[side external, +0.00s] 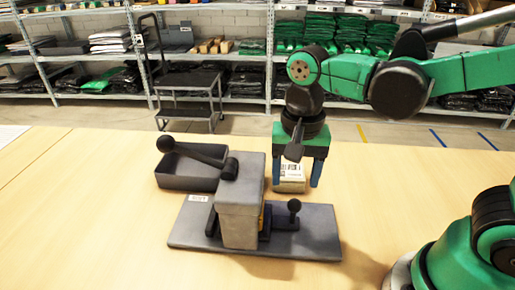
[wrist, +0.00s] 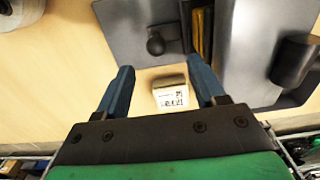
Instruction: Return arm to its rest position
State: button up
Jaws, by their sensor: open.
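My gripper (side external: 296,176) hangs from my green arm above the wooden table, behind the grey press-like device. A small pale box with a printed label (side external: 290,179) sits on the table, seen between and behind the fingers. In the wrist view the box (wrist: 171,95) appears in the gap between the fingers; I cannot tell its exact distance from them.
A grey device on a flat base plate (side external: 190,233), with a tall block and lever handles, stands in front of my gripper. A dark open tray (side external: 180,178) lies behind its left side. The table (side external: 90,230) is clear at left. Shelves and a step cart stand behind.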

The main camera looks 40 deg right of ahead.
jog(key=shift+r, duration=0.2)
jog(key=w+d+r+n+t, duration=0.1)
jog(key=d+n+t, duration=0.5)
jog(key=n, duration=0.3)
jog(key=shift+t, duration=0.6)
